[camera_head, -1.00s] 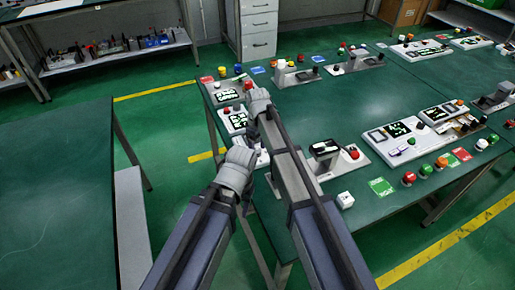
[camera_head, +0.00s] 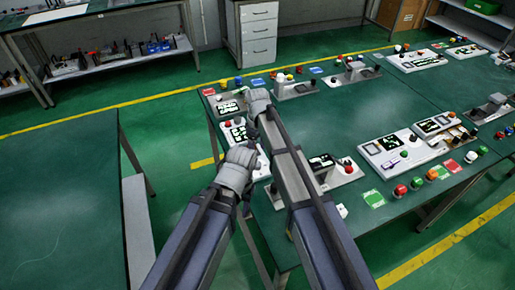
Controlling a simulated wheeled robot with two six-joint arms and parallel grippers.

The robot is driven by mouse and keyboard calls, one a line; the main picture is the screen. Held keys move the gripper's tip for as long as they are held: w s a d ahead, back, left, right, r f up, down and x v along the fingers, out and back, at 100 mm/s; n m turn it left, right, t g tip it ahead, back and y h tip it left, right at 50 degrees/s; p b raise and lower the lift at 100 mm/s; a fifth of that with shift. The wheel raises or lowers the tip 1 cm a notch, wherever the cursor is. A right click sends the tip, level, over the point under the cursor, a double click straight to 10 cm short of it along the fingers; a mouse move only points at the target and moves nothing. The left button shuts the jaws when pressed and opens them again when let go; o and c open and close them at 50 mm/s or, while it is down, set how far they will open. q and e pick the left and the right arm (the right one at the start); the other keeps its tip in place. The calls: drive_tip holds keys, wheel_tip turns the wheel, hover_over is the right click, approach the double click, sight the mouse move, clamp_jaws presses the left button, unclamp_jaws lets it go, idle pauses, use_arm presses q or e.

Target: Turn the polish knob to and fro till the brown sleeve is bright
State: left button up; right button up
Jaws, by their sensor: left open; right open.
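My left gripper (camera_head: 240,160) is the lower one, at the near left edge of the green bench, in front of a small white panel (camera_head: 238,133) with dark screens. My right gripper (camera_head: 257,100) is just above it, by a grey panel (camera_head: 227,106) with a dark screen at the bench's left corner. Both are small in view and open, and I see nothing held in either. They and my forearms hide part of the panels behind them. I cannot tell which control is the polish knob, and I cannot make out the brown sleeve.
The green bench (camera_head: 390,105) carries several panels and coloured buttons. A unit with a red knob (camera_head: 348,168) stands right of my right forearm. A white two-screen panel (camera_head: 405,148) is farther right. Another green table (camera_head: 60,190) is at left, with floor between. Bare benchtop lies mid-bench.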

sight(257, 164)
idle(0.4)
wheel_tip(257, 164, down, 8)
drive_tip(key=b, duration=0.8)
drive_tip(key=shift+c, duration=0.4)
clamp_jaws()
